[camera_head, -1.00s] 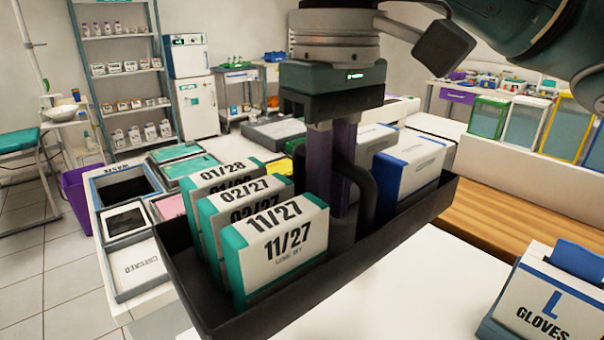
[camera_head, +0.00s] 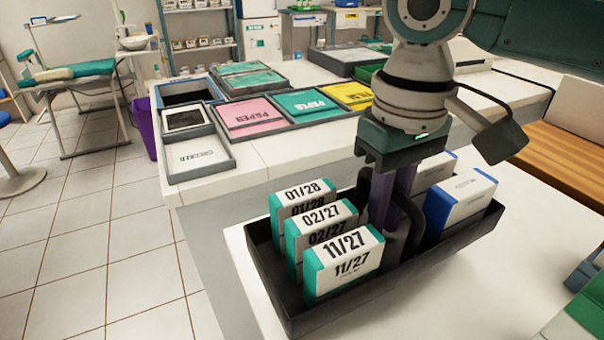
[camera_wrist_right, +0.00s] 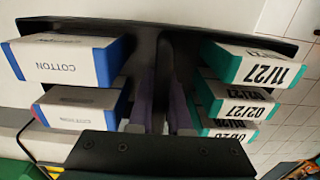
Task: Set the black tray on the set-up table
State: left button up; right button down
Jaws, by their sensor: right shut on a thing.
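The black tray (camera_head: 432,264) is at the lower centre right of the head view, above or on a white tabletop (camera_head: 450,300); I cannot tell whether it touches. Three teal-and-white boxes (camera_head: 345,262) dated 01/28, 02/27 and 11/27 stand in its left part. Blue-and-white boxes (camera_head: 462,205) stand in its right part; one reads COTTON in the right wrist view (camera_wrist_right: 65,66). My right gripper (camera_head: 392,205) points down and is shut on the tray's middle handle, between the two groups. Its fingers hide part of the handle. My left gripper is not in view.
Behind the tray, a white counter (camera_head: 255,155) holds labelled shallow bins, including a pink one (camera_head: 250,111) and a yellow one (camera_head: 350,94). A wooden bench surface (camera_head: 565,150) lies at the right. Teal and grey objects (camera_head: 575,325) sit at the lower right. Open tiled floor is at the left.

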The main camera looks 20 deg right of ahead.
notch_tip(320, 180, down, 6)
jog(key=shift+r+b, duration=0.1)
jog(key=shift+b, duration=0.65)
jog(key=c, duration=0.9)
grip_release()
jog(key=shift+o, duration=0.2)
notch_tip(320, 180, up, 12)
jog(key=p, duration=0.3)
jog(key=shift+r, duration=0.1)
